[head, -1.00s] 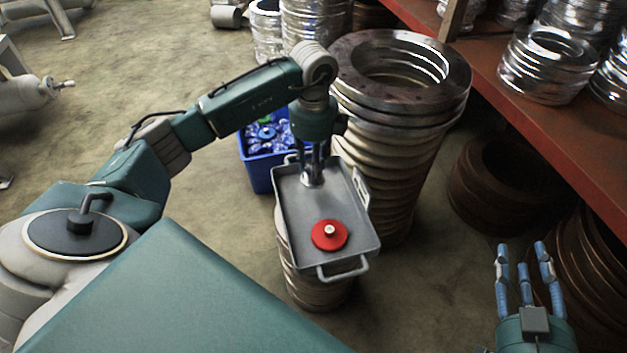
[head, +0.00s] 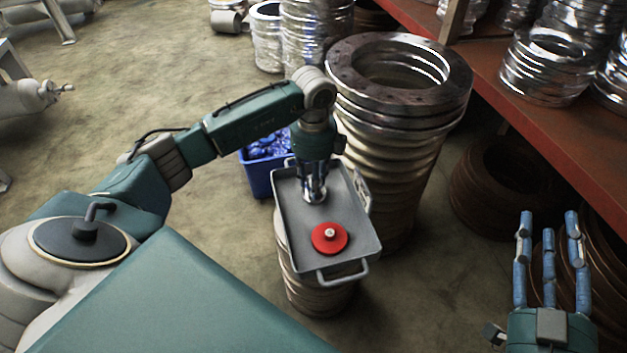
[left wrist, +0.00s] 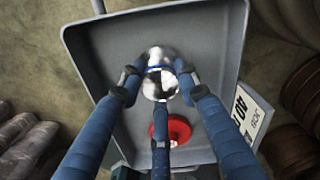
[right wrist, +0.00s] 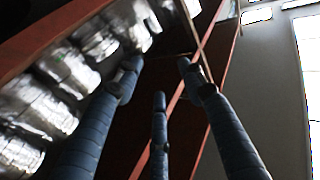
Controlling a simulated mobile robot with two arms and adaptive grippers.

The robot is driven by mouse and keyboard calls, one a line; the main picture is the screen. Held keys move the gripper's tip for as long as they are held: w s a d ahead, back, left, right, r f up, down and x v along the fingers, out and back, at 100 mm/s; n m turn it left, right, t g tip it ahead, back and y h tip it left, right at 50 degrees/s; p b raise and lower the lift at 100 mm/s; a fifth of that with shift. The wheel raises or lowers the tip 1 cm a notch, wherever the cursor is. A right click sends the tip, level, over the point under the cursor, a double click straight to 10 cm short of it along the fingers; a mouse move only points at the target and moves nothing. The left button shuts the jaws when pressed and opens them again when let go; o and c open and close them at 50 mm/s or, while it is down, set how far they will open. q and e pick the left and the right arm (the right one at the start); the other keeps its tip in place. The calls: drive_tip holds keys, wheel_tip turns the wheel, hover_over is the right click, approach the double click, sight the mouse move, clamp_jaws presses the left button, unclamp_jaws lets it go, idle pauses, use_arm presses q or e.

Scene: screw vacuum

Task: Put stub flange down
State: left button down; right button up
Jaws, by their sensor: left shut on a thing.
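The stub flange, a shiny metal piece (head: 314,190), is at the far half of the grey tray (head: 352,243). My left gripper (head: 316,172) points down over the tray with its fingers around the flange. In the left wrist view the flange (left wrist: 160,82) sits between the blue fingers (left wrist: 158,95); whether its base touches the tray is hard to tell. A red disc with a pale knob (head: 329,238) lies on the tray's near half, apart from the flange. My right gripper (head: 549,240) is open and empty at the lower right.
The tray rests on a stack of rings (head: 318,295). A tall stack of large metal flanges (head: 395,130) stands close on its right. A blue bin (head: 258,178) with blue items stands behind left. A red shelf (head: 560,130) with wrapped rings runs along the right.

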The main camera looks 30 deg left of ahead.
use_arm(q)
drive_tip(key=c, duration=1.3)
unclamp_jaws()
drive_tip(key=shift+o, duration=0.2)
drive_tip(key=shift+r, duration=0.2)
wheel_tip(320, 180, up, 6)
drive_tip(key=shift+r+p, duration=0.2)
drive_tip(key=shift+p, duration=0.95)
wheel_tip(320, 180, up, 5)
drive_tip(key=shift+r+p, duration=0.2)
drive_tip(key=shift+p, duration=0.5)
use_arm(e)
drive_tip(key=s+d+f+g+h, duration=0.1)
drive_tip(key=s+f+g, duration=0.3)
drive_tip(key=f, duration=0.5)
drive_tip(key=s+d+f+g+h, duration=0.2)
drive_tip(key=f+g, duration=0.3)
drive_tip(key=f, duration=0.4)
drive_tip(key=shift+s+d+f+g, duration=0.15)
drive_tip(key=shift+s+d+g, duration=0.25)
drive_tip(key=shift+s+d, duration=0.4)
drive_tip(key=shift+a, duration=0.1)
